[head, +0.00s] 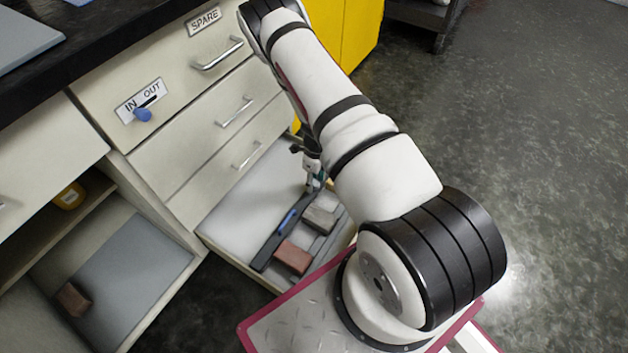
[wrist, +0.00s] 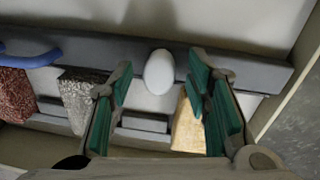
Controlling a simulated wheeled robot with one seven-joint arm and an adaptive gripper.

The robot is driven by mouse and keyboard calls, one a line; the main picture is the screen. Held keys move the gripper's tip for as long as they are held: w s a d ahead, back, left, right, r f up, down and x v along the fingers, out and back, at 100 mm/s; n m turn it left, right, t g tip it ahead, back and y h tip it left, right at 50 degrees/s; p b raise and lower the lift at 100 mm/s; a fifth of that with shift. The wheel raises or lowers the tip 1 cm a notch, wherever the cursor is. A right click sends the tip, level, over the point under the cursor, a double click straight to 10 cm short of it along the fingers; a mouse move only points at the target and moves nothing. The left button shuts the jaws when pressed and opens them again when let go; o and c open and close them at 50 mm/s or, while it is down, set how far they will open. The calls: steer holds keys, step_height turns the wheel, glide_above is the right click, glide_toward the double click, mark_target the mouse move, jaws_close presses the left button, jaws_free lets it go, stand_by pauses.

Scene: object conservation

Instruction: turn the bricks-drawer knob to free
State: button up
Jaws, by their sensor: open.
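The open bottom drawer (head: 225,218) holds bricks and a dark bar (head: 266,250) across it. In the wrist view a white, rounded knob (wrist: 158,72) stands on this bar (wrist: 105,54). My gripper (wrist: 163,68) is open, with its green-padded fingers on either side of the knob and a gap visible to each. I cannot tell how far the fingertips are above the bar. In the head view my gripper (head: 314,180) is over the bar's far end, where it hides the knob. A blue handle (head: 287,222) lies along the bar, left of the knob in the wrist view (wrist: 30,58).
A red brick (head: 293,256) and a grey brick (head: 320,219) lie beside the bar; a tan brick (wrist: 188,122) shows in the wrist view. A blue knob (head: 143,114) sits by an IN/OUT label on the top drawer. An open cubby (head: 130,255) holds another brick.

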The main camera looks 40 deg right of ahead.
jaws_close()
steer(key=n+b, duration=0.1)
steer(key=n, duration=0.8)
steer(key=shift+a+g+h+b, duration=0.1)
steer(key=shift+g+h+b, duration=0.2)
steer(key=n, duration=0.4)
steer(key=shift+n, duration=0.3)
steer(key=shift+a+n+h+b, duration=0.1)
steer(key=shift+n+h+b, duration=0.2)
steer(key=shift+n, duration=1.8)
